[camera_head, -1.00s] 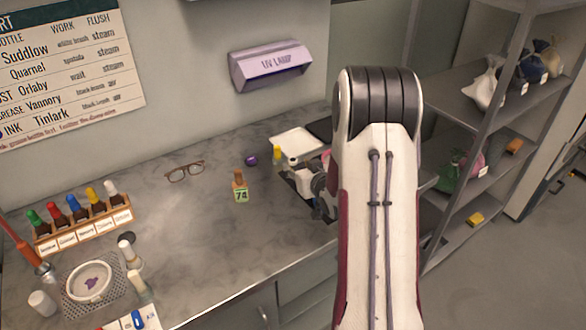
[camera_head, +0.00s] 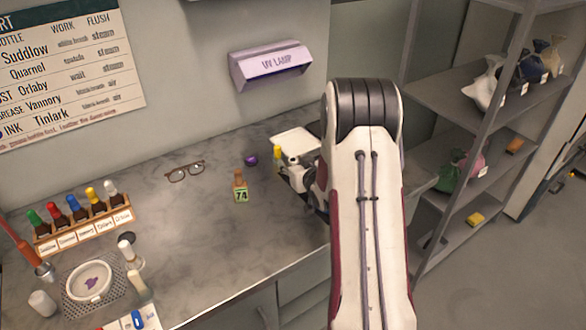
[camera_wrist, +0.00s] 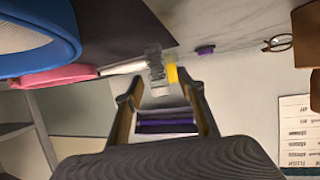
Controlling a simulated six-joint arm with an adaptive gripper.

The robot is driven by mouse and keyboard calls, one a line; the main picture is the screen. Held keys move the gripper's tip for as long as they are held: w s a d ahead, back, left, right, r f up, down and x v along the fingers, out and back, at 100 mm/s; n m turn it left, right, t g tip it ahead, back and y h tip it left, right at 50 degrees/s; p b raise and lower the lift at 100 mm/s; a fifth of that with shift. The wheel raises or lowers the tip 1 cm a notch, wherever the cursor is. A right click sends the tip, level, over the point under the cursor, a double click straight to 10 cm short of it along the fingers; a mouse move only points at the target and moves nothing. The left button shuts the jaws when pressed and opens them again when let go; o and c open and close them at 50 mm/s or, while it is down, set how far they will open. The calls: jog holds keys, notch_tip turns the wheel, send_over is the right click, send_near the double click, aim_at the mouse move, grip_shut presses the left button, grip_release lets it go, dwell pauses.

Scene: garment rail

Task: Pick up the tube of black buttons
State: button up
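I cannot make out black buttons in either view. A small clear, greyish tube-like thing (camera_wrist: 155,66) stands beyond my fingertips in the wrist view. A yellow cap (camera_wrist: 172,74) shows right beside it, and I cannot tell whether they belong together. The yellow piece also shows in the head view (camera_head: 277,152), at the left of my gripper (camera_head: 285,172). In the wrist view my gripper (camera_wrist: 157,90) has its two fingers apart with nothing gripped between them. My arm hides part of the counter behind it.
A small orange bottle tagged 74 (camera_head: 240,187), a purple piece (camera_head: 251,160) and glasses (camera_head: 185,172) are on the counter left of my gripper. A white tray (camera_head: 294,141) lies behind it. The UV lamp (camera_head: 270,65) hangs on the wall. Shelves (camera_head: 480,100) stand right.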

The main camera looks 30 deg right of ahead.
aim_at(293, 159)
grip_shut()
jog(key=shift+r, duration=0.2)
jog(key=shift+r, duration=4.85)
